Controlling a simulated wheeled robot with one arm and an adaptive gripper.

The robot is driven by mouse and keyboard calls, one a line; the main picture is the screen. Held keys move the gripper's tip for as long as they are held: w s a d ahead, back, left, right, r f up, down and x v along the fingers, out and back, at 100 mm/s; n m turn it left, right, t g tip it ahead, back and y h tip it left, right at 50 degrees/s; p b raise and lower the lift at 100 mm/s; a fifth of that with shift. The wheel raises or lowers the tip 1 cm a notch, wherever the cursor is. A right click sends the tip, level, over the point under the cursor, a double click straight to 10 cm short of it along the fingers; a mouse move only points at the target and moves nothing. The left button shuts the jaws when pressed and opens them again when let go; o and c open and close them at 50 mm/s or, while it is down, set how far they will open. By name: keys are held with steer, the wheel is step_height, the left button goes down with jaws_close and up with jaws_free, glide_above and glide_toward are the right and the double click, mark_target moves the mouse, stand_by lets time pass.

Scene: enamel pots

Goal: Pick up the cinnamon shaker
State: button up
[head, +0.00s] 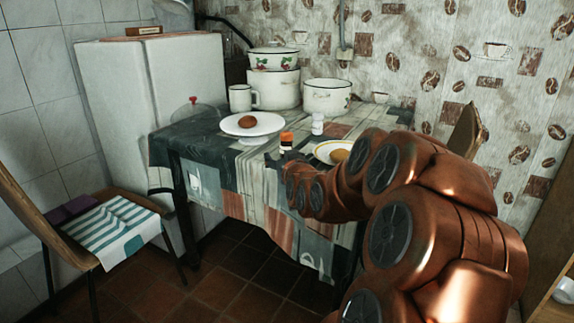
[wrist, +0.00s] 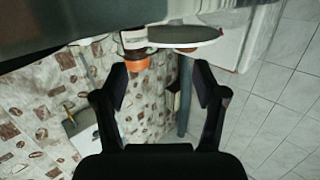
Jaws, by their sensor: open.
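The cinnamon shaker, which I take to be the small jar with an orange top (head: 287,137), stands on the table between the white cake stand and the white shaker. In the wrist view, which is upside down, its orange top (wrist: 133,57) shows ahead of the fingers, left of the gap's centre and near the left finger. My gripper (wrist: 160,80) is open, with nothing between its fingers. In the head view my arm hides most of the gripper, and the shaker's lower part is hard to make out.
A cake stand (head: 253,129) with a brown roll (head: 247,122) stands left of the shaker. A white shaker (head: 318,124) stands to its right. A yellow-rimmed plate (head: 324,152) lies partly behind my arm. Enamel pots (head: 327,98) and a mug (head: 241,98) stand behind.

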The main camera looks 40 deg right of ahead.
mark_target(288, 145)
steer(key=d, duration=0.1)
steer(key=d+h, duration=0.1)
steer(key=s+d+b, duration=0.1)
steer(key=shift+f+m, duration=0.3)
steer(key=shift+m, duration=0.1)
steer(key=shift+s+d+r+h, duration=0.1)
steer(key=shift+d+h, duration=0.2)
steer(key=shift+h, duration=0.1)
steer(key=shift+d+r, duration=0.1)
steer(key=shift+d, duration=0.05)
steer(key=shift+w+a+b+x, duration=0.15)
steer(key=shift+b+x, duration=0.2)
steer(key=shift+x, duration=0.65)
steer(key=shift+w+a+b+x, duration=0.1)
steer(key=shift+b+x, duration=0.3)
steer(key=shift+x, duration=0.55)
steer(key=shift+a+b+x, duration=0.15)
steer(key=shift+b+x, duration=0.2)
steer(key=shift+x, duration=0.65)
steer(key=shift+w+d+r, duration=0.2)
steer(key=shift+w+d, duration=0.25)
steer(key=shift+w, duration=0.2)
steer(key=c, duration=1.3)
